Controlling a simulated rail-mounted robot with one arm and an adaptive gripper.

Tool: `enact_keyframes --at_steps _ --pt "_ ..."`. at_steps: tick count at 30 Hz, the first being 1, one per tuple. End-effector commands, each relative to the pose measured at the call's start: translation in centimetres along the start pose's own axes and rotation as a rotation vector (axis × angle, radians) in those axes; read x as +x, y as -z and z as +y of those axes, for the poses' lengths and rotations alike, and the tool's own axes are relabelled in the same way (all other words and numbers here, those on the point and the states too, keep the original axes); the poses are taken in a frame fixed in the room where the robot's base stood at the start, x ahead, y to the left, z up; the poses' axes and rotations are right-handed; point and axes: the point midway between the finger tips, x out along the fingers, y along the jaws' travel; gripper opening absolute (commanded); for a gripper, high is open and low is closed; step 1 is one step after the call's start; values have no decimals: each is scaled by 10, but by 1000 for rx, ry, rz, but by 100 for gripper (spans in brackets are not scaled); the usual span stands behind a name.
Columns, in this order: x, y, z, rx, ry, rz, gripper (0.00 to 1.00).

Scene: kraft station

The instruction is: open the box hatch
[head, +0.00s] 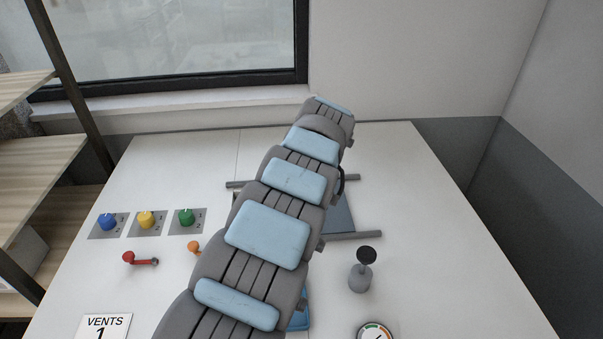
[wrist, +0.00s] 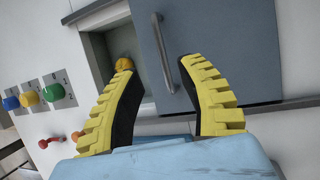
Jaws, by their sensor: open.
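In the wrist view the box hatch (wrist: 222,50) is a flat blue-grey panel with a grey bar handle (wrist: 162,52) near its left edge. An open recess (wrist: 98,55) shows left of the panel, with a yellow rounded object (wrist: 124,64) in it, partly hidden by a finger. My gripper (wrist: 158,68) is open, its yellow ridged fingers apart. The handle appears between the fingertips; I cannot tell whether they touch it. In the head view my arm hides the gripper and most of the box; a blue-grey part of the hatch (head: 341,213) shows right of the arm.
Blue (head: 107,221), yellow (head: 146,219) and green (head: 186,217) knobs sit left of my arm. A red lever (head: 140,259) is below them. A black-topped grey knob (head: 363,270) and a gauge (head: 376,332) are at right. The far right panel is clear.

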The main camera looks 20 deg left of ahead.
Motion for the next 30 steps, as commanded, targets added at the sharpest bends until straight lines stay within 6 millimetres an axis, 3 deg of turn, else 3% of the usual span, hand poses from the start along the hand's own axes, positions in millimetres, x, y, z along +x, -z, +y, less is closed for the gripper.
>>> enact_keyframes --at_steps 6,22,26,30 --pt "-23 -2 0 -1 1 -6 39" --pt "-29 -1 0 -16 4 -2 39" --pt "-34 -6 -5 -135 34 1 39" --pt "-44 -14 -10 -403 89 17 39"
